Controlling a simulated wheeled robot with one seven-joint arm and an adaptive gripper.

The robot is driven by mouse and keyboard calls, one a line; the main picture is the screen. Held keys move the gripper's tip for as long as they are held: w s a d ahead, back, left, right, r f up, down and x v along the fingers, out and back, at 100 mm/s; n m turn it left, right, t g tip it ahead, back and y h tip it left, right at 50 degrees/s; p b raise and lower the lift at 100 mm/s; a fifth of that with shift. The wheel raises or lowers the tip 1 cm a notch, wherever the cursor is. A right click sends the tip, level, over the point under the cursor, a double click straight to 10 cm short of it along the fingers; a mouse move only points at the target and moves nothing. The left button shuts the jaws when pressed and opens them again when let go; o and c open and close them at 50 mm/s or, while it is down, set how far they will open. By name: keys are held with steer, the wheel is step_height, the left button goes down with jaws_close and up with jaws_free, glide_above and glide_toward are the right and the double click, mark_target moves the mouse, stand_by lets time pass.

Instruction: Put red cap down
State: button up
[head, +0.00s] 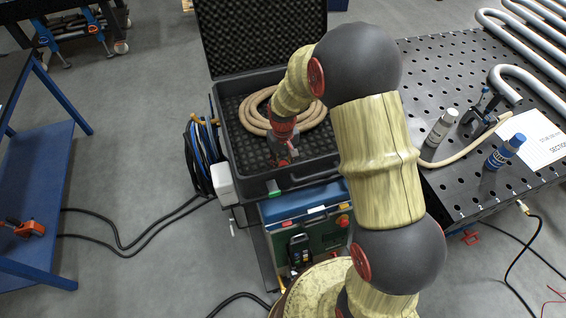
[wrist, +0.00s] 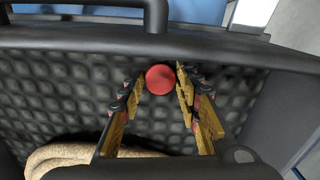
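The red cap (wrist: 160,79) shows its round top in the wrist view, over the dark egg-crate foam near the case's front wall. My gripper (wrist: 159,74) points down into the open black case (head: 232,150). Its two fingertips stand on either side of the cap, with a narrow gap on the left and hardly any on the right. The fingers look slightly open around it. Whether the cap's underside rests on the foam is hidden.
A coiled tan hose (head: 312,118) lies in the case behind my gripper. The case's lid (head: 262,38) stands open at the back. On the right, a perforated table (head: 440,80) holds a white bottle (head: 441,127), a blue bottle (head: 505,152) and bent pipes.

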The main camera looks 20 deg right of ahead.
mark_target(283, 164)
steer(key=shift+o, duration=1.1)
steer(key=shift+r+p, duration=0.4)
steer(key=shift+r, duration=0.1)
step_height(283, 164, up, 12)
steer(key=s+r+t, duration=0.3)
steer(key=s+r, duration=0.8)
steer(key=r, duration=0.3)
steer(key=s+r+m+t, duration=0.1)
steer(key=s+r, duration=0.4)
steer(key=s, duration=0.8)
steer(key=shift+s+d+r+t, duration=0.15)
steer(key=shift+s+d+t, duration=0.2)
steer(key=shift+t, duration=0.45)
